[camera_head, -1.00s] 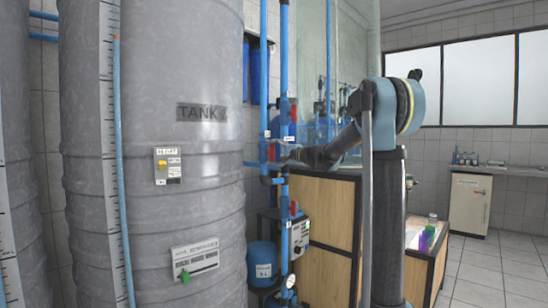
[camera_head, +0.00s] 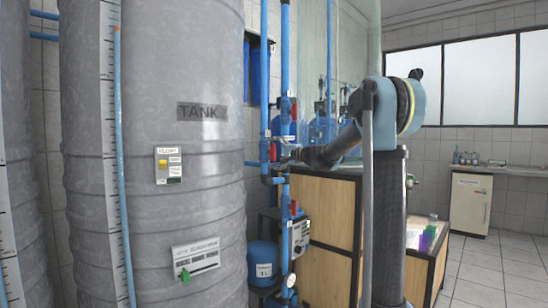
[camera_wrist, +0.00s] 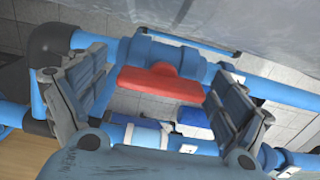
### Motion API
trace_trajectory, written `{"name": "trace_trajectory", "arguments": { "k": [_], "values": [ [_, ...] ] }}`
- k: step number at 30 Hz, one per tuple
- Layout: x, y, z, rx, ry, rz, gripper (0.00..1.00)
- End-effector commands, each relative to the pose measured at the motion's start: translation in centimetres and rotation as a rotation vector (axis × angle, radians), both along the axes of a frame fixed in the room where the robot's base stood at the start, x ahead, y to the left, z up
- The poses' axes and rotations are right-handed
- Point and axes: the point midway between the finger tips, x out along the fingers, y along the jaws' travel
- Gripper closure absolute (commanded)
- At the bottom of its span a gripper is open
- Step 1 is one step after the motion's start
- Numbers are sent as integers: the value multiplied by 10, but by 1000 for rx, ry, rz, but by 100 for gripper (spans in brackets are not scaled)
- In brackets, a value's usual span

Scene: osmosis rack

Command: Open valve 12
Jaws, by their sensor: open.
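A red valve handle (camera_wrist: 160,88) on a blue valve body (camera_wrist: 165,55) lies between my gripper's two fingers in the wrist view. My gripper (camera_wrist: 158,90) is open, one finger on each side of the handle, with visible gaps. The handle lies roughly along the blue pipe. In the head view my gripper (camera_head: 284,153) is at the pipe rack, close beside a red valve handle (camera_head: 272,151). The valve numbers are too small to read, so I cannot tell which one is valve 12.
Another red handle (camera_head: 294,209) is lower on the blue pipes. The grey tank (camera_head: 150,130) stands close on the left. A wooden cabinet (camera_head: 333,205) stands behind the arm. A control box (camera_head: 299,236) is below the gripper. Open floor lies at the right.

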Motion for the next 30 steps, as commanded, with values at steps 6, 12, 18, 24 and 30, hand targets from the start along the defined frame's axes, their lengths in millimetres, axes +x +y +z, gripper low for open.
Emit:
{"name": "trace_trajectory", "arguments": {
  "k": [6,12,18,24,30],
  "values": [
    [-1,-3,1,1,0,-2,8],
    [-16,-23,0,1,0,-4,8],
    [-40,-54,0,1,1,-3,8],
    [-61,-80,-1,1,1,-3,8],
    [-71,-93,-1,0,1,-2,8]
  ]
}}
